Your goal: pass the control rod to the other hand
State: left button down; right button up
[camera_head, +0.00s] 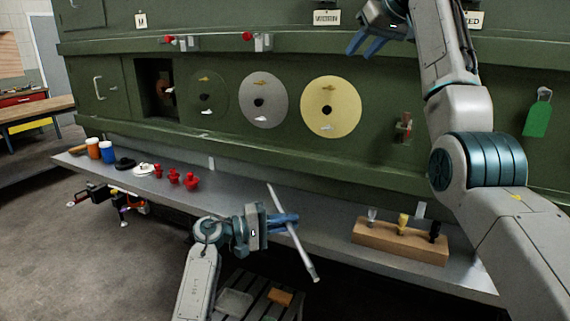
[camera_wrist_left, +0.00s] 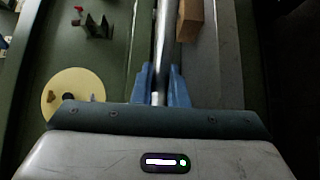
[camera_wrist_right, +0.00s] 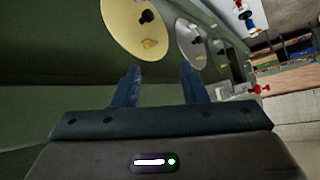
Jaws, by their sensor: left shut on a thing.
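The control rod is a thin grey metal rod (camera_head: 300,249). My left gripper (camera_head: 283,219) is shut on it and holds it slanted above the grey shelf, near its front edge. In the left wrist view the rod (camera_wrist_left: 165,35) runs away from between the blue fingers (camera_wrist_left: 165,88). My right gripper (camera_head: 368,43) is high up in front of the green fuselage wall, well apart from the rod. In the right wrist view its blue fingers (camera_wrist_right: 160,88) are spread with nothing between them.
The green fuselage wall (camera_head: 385,130) has several round discs, including a yellow disc (camera_head: 331,106). On the grey shelf (camera_head: 335,222) stand a wooden block (camera_head: 400,241) with tools, red parts (camera_head: 190,180) and cups (camera_head: 107,151). A green tag (camera_head: 538,118) hangs at right.

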jog(key=a+f+g+h, duration=0.2)
jog(key=a+f+g, duration=0.2)
jog(key=a+f, duration=0.75)
jog(key=g+h, duration=0.2)
jog(key=g, duration=0.2)
send_near(281, 211)
jog(key=shift+m, duration=0.4)
jog(key=f, duration=0.8)
jog(key=shift+s+a+f, duration=0.1)
jog(key=shift+s+a, duration=0.1)
jog(key=shift+a, duration=0.2)
grip_shut()
pick_arm(q)
jog(key=c, duration=1.6)
grip_release()
pick_arm(e)
jog(key=shift+a, duration=0.1)
pick_arm(q)
jog(key=shift+o, duration=1.3)
